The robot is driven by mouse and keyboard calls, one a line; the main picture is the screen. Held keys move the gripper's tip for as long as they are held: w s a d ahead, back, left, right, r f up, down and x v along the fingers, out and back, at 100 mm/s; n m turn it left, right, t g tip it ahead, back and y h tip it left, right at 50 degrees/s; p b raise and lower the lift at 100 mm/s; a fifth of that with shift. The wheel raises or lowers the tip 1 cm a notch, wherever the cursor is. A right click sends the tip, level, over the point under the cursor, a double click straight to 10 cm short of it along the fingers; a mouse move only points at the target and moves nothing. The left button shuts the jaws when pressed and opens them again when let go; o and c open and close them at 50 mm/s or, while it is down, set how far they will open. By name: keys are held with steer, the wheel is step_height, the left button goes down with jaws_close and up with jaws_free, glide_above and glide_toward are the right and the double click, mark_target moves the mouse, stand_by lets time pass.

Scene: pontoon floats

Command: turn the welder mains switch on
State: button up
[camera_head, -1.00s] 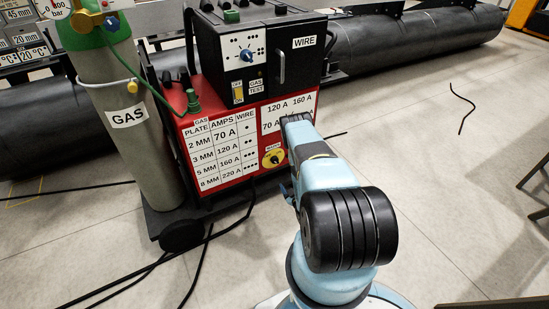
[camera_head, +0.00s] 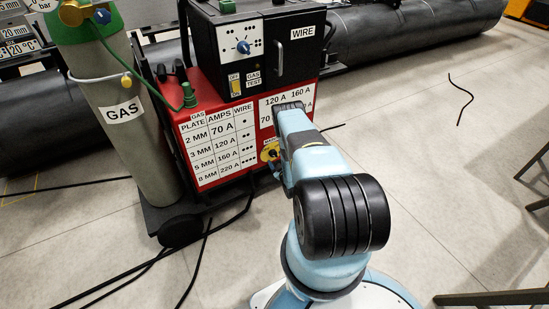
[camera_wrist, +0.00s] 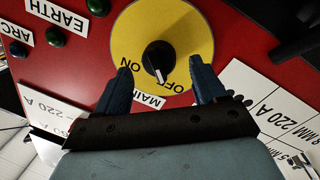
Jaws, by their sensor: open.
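The mains switch is a black rotary knob (camera_wrist: 157,58) on a yellow disc (camera_wrist: 188,28) on the welder's red panel. The disc bears ON at left and OFF at right in the wrist view, and the knob's white mark points down and slightly right, near OFF. My gripper (camera_wrist: 160,67) is open, one blue finger on each side of the knob; I cannot tell whether they touch it. In the head view the yellow disc (camera_head: 267,153) is partly hidden by my arm, and the fingertips are mostly hidden.
A MAINS label (camera_wrist: 148,101) lies between my fingers. Green and blue sockets lie near EARTH (camera_wrist: 55,17). The grey gas cylinder (camera_head: 130,140) stands left of the welder (camera_head: 215,100). Black cables (camera_head: 195,255) lie on the floor. The floor at right is mostly clear.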

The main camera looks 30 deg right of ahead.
mark_target(274, 154)
steer(key=shift+w+d, duration=0.1)
steer(key=shift+w, duration=1.2)
steer(key=c, duration=1)
